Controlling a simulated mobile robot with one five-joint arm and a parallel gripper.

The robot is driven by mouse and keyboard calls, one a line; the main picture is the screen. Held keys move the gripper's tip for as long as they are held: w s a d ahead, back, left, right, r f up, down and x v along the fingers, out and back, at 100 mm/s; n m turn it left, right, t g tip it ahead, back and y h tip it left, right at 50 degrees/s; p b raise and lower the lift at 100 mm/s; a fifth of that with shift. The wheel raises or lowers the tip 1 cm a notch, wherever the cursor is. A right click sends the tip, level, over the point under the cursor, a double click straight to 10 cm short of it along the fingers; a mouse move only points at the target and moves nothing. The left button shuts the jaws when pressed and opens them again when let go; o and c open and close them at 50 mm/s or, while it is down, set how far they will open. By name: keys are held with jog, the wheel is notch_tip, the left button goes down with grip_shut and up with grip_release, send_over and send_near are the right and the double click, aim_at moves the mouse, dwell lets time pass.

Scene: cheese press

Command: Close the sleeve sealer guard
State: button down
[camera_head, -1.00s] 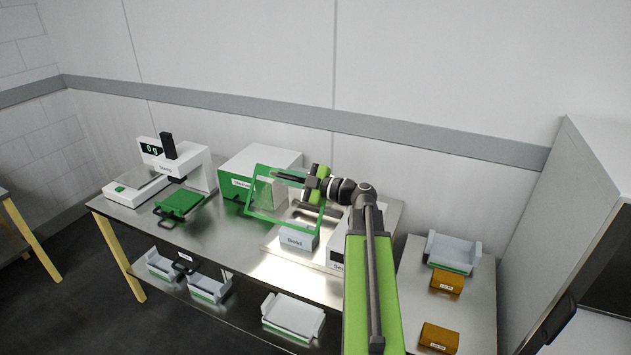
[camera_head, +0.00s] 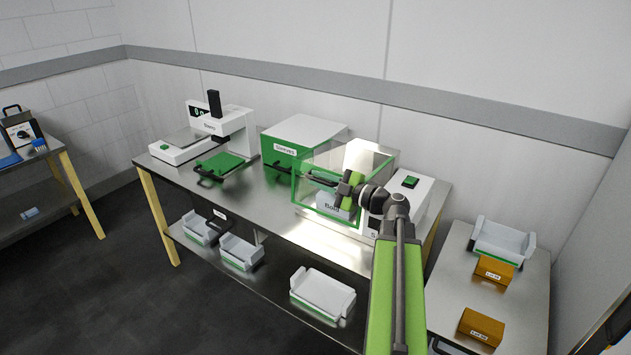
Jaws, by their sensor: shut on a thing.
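The sleeve sealer (camera_head: 412,187) is a white machine at the right end of the long steel table. Its guard (camera_head: 328,219) is a clear cover with a green frame, and the frame now stands steeply at the front of the sealer. A small white labelled block (camera_head: 345,212) shows behind the clear panel. My gripper (camera_head: 322,178) is at the upper part of the guard's front and is shut on it. The exact grip spot is partly hidden by the fingers and wrist.
A green-and-white box (camera_head: 300,135) stands just left of the sealer. Further left are a scale (camera_head: 180,146) and a press with a green tray (camera_head: 220,164). White trays (camera_head: 322,290) lie on the lower shelf. A side table (camera_head: 440,300) at right holds orange blocks (camera_head: 480,327).

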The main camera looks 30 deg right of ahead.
jog(key=shift+d, duration=0.15)
jog(key=c, duration=1.5)
grip_release()
jog(key=shift+w+d+f, duration=0.1)
jog(key=shift+o, duration=0.2)
jog(key=shift+s, duration=0.4)
jog(key=v, duration=1.6)
jog(key=shift+s+d, duration=0.2)
jog(key=shift+s, duration=0.15)
